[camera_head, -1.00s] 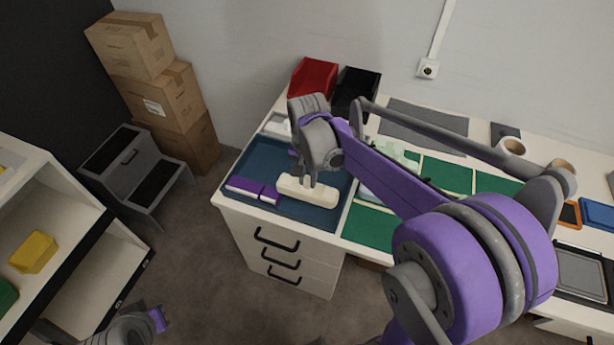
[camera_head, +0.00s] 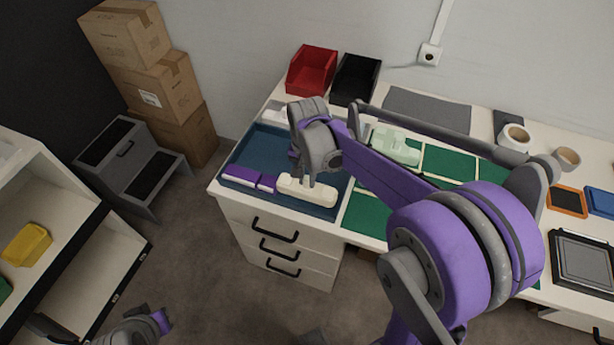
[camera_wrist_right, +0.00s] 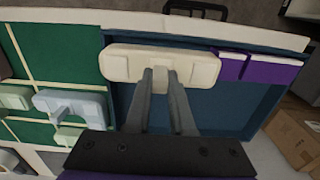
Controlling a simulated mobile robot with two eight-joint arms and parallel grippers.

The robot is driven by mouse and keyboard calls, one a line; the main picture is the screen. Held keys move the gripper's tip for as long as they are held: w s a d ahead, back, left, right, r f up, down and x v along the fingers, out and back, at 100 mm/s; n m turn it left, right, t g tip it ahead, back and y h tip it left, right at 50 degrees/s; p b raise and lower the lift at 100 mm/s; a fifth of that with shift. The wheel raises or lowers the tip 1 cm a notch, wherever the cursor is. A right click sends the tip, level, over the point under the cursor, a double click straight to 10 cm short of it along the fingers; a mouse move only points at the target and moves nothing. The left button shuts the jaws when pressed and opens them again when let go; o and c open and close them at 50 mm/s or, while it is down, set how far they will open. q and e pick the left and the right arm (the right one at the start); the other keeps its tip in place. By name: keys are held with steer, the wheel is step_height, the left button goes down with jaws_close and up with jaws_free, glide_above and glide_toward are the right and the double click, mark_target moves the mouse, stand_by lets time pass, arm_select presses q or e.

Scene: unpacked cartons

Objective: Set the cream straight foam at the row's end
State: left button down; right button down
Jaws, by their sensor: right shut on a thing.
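The cream straight foam (camera_head: 318,195) is a long bar at the front of the dark blue tray (camera_head: 262,140). Two purple pieces, a longer one (camera_head: 240,174) and a shorter one (camera_head: 267,182), lie in line left of it. In the right wrist view the foam (camera_wrist_right: 125,65) ends close beside the purple pieces (camera_wrist_right: 262,70); whether they touch is unclear. My right gripper (camera_wrist_right: 160,75) is shut on the foam's middle. Whether the foam rests on the tray floor is hard to tell. My left gripper (camera_head: 160,320) is low at bottom left, away from the table; its fingers are unclear.
Green compartments (camera_head: 450,162) lie right of the tray, with a pale green piece (camera_head: 395,147) in one. Red (camera_head: 312,70) and black (camera_head: 355,78) bins stand behind the tray. The tray's middle looks clear. Tape rolls (camera_head: 515,137) stand farther right.

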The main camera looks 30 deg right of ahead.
mark_target(307, 189)
steer(key=shift+f+b, duration=1.65)
steer(key=shift+f, duration=0.95)
steer(key=c, duration=0.7)
jaws_free()
steer(key=shift+r, duration=0.1)
step_height(307, 189, up, 11)
steer(key=shift+f+p, duration=0.1)
steer(key=shift+p, duration=0.4)
steer(key=s+a+f+n+t+p, duration=0.1)
steer(key=s+a+f+n+t, duration=0.1)
steer(key=s+n, duration=0.3)
steer(key=s+a+f+n+t+p, duration=0.1)
steer(key=s+a+f+n+t, duration=0.1)
steer(key=s, duration=0.8)
steer(key=a+n+t, duration=0.1)
steer(key=a+n, duration=0.1)
steer(key=n, duration=0.1)
steer(key=shift+s+a, duration=0.25)
steer(key=shift+a, duration=0.15)
